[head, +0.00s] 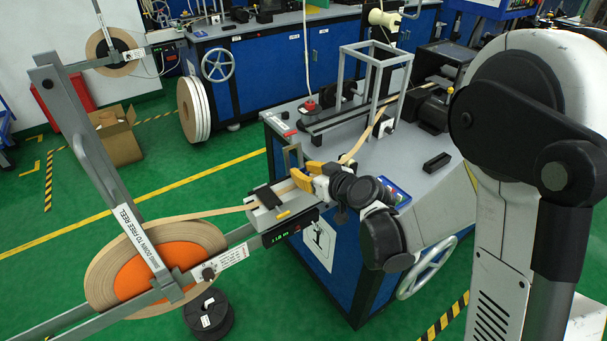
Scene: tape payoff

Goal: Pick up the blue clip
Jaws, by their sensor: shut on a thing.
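My gripper (301,177), with yellow fingers, is at the right end of the grey guide block (264,213). Its fingers close at the tan tape (232,210), which runs from the large reel over the block. What lies between the fingertips is small and partly hidden, but it looks like the tape. I cannot make out a blue clip between them. A small blue-edged tray (396,192) with small coloured things shows just right of my wrist, partly hidden by it. I cannot tell whether a blue clip lies in it.
The orange-centred tape reel (155,272) sits on a grey frame at the left. The bench top (425,180) carries a black block (437,162) and a grey upright frame (370,75). Tape also runs behind my gripper towards that frame. A handwheel (427,267) projects from the bench.

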